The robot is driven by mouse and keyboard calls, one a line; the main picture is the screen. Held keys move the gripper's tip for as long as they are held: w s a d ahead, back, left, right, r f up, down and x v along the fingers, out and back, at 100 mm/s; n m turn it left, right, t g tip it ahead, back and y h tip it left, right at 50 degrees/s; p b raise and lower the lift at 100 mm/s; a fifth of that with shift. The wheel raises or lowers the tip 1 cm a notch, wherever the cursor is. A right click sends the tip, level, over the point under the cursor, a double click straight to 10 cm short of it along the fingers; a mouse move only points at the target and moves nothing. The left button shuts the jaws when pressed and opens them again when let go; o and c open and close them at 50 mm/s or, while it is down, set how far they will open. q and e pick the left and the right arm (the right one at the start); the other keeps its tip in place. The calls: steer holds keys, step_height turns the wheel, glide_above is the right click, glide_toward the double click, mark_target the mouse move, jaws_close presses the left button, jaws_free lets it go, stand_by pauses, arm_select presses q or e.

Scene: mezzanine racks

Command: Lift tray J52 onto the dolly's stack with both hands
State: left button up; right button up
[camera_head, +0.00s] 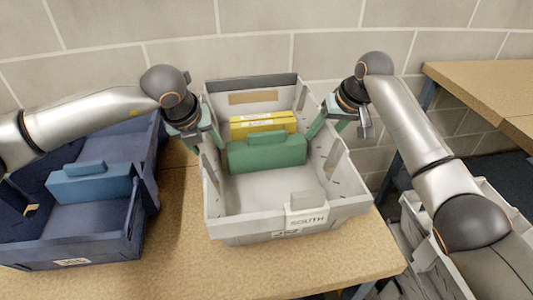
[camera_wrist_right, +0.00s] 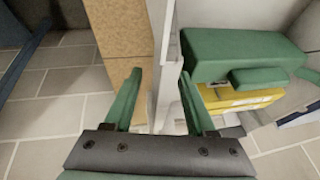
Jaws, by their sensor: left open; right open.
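The grey tray (camera_head: 262,225) stands on the wooden table; its front label looks like J52, with a SOUTH tag above it. It holds a green case (camera_head: 266,153) and a yellow case (camera_head: 263,124). My left gripper (camera_head: 206,146) is open at the tray's left wall; whether its fingers straddle the rim is unclear. My right gripper (camera_head: 320,130) is open at the right wall. In the right wrist view, its green fingers (camera_wrist_right: 157,98) are spread with the tray's wall (camera_wrist_right: 170,75) between them, not closed on it. A stack of grey trays (camera_head: 408,218), partly hidden by my right arm, stands low at right.
A dark blue tray (camera_head: 75,250) holding a blue case (camera_head: 90,183) stands on the table (camera_head: 180,245), left of the grey tray. A second wooden table (camera_head: 490,85) is at the back right. A block wall (camera_head: 240,45) runs close behind. The dolly's base is not visible.

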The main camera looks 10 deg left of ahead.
arm_select(q)
steer(key=shift+f, duration=0.2)
arm_select(e)
steer(key=shift+f, duration=0.2)
arm_select(q)
jaws_close()
arm_select(e)
jaws_close()
stand_by(0.9)
arm_select(q)
steer(key=shift+w+r, duration=0.15)
steer(key=shift+r, duration=0.15)
arm_select(e)
steer(key=shift+w+r, duration=0.15)
steer(key=shift+r, duration=0.15)
